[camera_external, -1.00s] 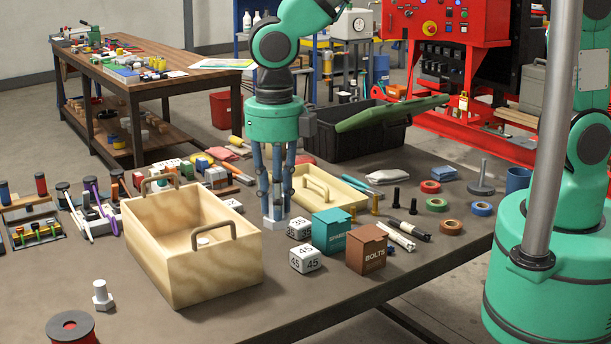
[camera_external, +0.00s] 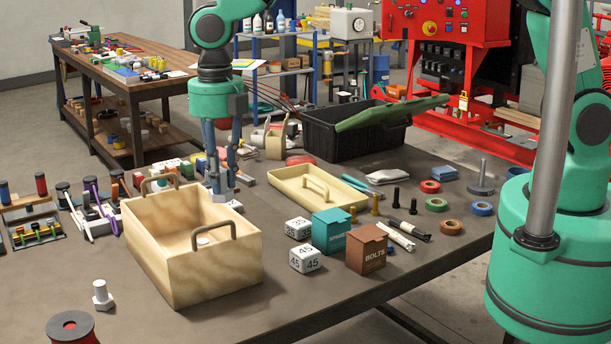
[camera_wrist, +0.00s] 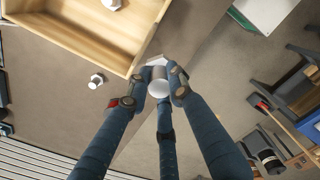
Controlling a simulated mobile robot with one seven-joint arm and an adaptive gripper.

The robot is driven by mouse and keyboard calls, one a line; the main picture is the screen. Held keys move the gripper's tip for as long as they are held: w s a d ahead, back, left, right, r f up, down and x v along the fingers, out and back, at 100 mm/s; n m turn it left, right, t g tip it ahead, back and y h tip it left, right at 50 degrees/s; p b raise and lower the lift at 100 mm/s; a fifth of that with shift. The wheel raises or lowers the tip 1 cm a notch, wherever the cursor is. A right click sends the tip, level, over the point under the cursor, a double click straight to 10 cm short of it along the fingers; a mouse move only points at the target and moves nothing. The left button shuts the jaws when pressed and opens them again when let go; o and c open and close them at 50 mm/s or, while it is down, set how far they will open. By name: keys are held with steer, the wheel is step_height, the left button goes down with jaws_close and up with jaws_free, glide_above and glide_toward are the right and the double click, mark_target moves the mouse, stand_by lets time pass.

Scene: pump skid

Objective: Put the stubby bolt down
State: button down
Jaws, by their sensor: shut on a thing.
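The stubby bolt (camera_wrist: 158,84), white with a hexagonal head, is between the fingers of my gripper (camera_wrist: 156,88) in the wrist view. The box also shows at the upper left of the wrist view (camera_wrist: 78,42). A similar white bolt (camera_external: 103,295) stands on the table in front of the box, also seen in the wrist view (camera_wrist: 97,80). Another white piece (camera_external: 203,241) is inside the box.
The box's lid (camera_external: 345,193) lies to the right. Number cubes (camera_external: 305,259), a teal box (camera_external: 331,231) and a brown BOLTS box (camera_external: 367,250) stand near it. Several small tools crowd the left. The front left table is mostly clear.

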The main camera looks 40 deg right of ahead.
steer(key=w+a+f+m+p, duration=0.15)
steer(key=w+m+p, duration=0.25)
steer(key=w, duration=0.7)
steer(key=w+a+m+p, duration=0.2)
steer(key=w+m+p, duration=0.1)
steer(key=w, duration=0.8)
step_height(320, 180, down, 11)
steer(key=shift+d+f, duration=0.15)
steer(key=shift+d, duration=0.05)
steer(key=shift+f, duration=2.95)
steer(key=shift+f+p, duration=0.4)
steer(key=shift+f, duration=1.65)
steer(key=shift+f, duration=0.2)
